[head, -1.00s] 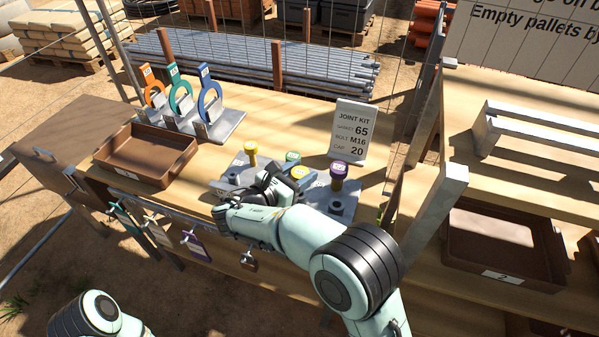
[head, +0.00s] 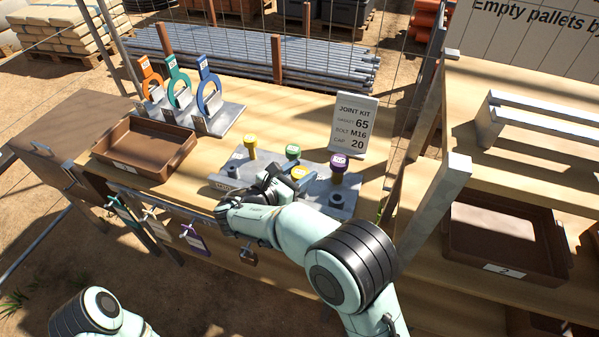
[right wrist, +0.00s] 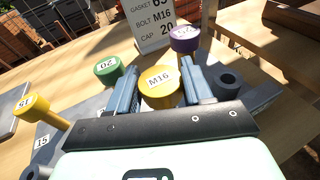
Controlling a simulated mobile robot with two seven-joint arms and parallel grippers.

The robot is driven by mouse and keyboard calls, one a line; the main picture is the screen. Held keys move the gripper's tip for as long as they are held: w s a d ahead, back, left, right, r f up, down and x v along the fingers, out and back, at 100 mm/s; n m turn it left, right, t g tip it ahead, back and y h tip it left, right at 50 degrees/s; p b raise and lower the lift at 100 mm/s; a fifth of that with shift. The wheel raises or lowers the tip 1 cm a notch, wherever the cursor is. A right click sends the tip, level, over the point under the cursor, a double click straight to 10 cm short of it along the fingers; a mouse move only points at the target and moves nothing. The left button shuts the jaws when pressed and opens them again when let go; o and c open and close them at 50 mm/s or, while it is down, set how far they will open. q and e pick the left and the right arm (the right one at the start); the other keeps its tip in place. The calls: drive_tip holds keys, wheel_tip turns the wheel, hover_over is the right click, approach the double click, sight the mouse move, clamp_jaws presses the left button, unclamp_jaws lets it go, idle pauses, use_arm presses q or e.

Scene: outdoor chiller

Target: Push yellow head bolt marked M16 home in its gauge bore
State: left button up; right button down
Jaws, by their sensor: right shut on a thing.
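The yellow head bolt marked M16 (right wrist: 158,82) is between the two fingers of my right gripper (right wrist: 161,88) in the right wrist view, label up. My right gripper (head: 288,181) is shut on it over the grey gauge block (head: 316,183); a sliver of the yellow head shows in the head view (head: 299,173). The bolt's shank and the bore beneath it are hidden, so how deep it sits cannot be told. My left gripper is out of view.
Close by stand another yellow bolt (head: 250,143), a green one (head: 292,151) and a purple one (head: 339,161). A joint kit card (head: 354,122) stands behind. A brown tray (head: 145,160) and ring gauges (head: 180,92) are at left; a metal post (head: 428,215) is at right.

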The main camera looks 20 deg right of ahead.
drive_tip(key=shift+f, duration=0.1)
drive_tip(key=shift+f+b, duration=0.3)
drive_tip(key=shift+f, duration=0.45)
unclamp_jaws()
drive_tip(key=shift+a, duration=0.1)
drive_tip(key=p+v, duration=0.2)
drive_tip(key=v, duration=0.4)
drive_tip(key=shift+s+a, duration=0.25)
drive_tip(key=shift+a, duration=0.05)
